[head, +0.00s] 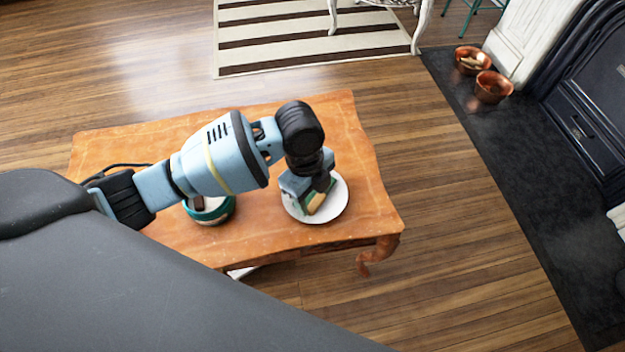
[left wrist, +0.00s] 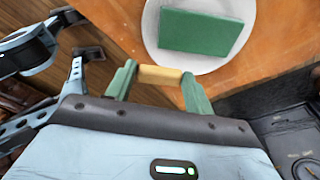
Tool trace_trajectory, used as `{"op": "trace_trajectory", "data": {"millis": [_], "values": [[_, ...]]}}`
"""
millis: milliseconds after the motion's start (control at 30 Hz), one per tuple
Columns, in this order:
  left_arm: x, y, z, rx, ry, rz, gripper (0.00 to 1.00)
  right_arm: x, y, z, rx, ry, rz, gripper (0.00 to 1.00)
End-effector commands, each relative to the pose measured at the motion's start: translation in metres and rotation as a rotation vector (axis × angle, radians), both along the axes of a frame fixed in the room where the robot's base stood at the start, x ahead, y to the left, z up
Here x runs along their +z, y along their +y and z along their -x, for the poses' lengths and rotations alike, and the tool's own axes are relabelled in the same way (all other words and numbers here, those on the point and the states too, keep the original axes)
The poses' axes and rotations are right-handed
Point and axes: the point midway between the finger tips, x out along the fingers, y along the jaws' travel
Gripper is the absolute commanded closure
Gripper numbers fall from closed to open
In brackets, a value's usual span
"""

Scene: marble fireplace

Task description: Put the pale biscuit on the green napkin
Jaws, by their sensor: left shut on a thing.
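The green napkin (left wrist: 200,32) lies flat on a white plate (left wrist: 240,62) in the left wrist view. In the head view the plate (head: 338,205) stands on the wooden table, and my arm hides much of the napkin. My left gripper (left wrist: 160,80) is shut on the pale biscuit (left wrist: 160,74), which spans between its two green fingers. In the left wrist view the biscuit shows just below the napkin's near edge. In the head view the gripper (head: 317,196) is over the plate; the height of the gap is hard to tell. My right gripper is in neither view.
A teal round container (head: 215,216) stands on the orange wooden table (head: 270,235), left of the plate and partly behind my arm. The table's right end is clear. Copper pots (head: 492,88) stand on the dark hearth, away from the table.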

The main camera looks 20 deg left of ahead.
Motion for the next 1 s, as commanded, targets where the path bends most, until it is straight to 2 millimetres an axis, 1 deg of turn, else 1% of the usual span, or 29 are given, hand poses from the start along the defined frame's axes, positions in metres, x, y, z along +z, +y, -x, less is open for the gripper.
{"op": "trace_trajectory", "data": {"millis": [33,100,200,300,400,567,667,800,867,1000], "values": [[-0.003,0.005,-0.012,0.004,0.000,-0.001,0.69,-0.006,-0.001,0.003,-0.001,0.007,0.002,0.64],[-0.005,0.011,-0.026,0.004,0.000,0.000,0.69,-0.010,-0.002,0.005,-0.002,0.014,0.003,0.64],[-0.007,0.019,-0.042,0.003,0.000,0.000,0.69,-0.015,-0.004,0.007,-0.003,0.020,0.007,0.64],[-0.007,0.024,-0.052,0.001,0.000,0.000,0.69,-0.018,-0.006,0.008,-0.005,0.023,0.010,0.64],[-0.006,0.026,-0.057,0.000,0.000,0.000,0.69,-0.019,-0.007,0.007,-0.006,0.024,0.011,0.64],[-0.006,0.026,-0.058,-0.001,0.000,0.000,0.69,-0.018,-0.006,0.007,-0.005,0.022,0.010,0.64],[-0.014,0.026,-0.057,0.000,0.002,-0.001,0.69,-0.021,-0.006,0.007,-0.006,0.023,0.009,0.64],[-0.034,0.026,-0.056,0.001,0.003,0.000,0.69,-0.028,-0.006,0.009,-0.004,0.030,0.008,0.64],[-0.040,0.026,-0.056,0.001,0.003,0.000,0.69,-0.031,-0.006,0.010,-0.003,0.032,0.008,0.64],[-0.042,0.026,-0.057,-0.001,0.000,0.000,0.69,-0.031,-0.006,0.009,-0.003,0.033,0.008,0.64]]}}
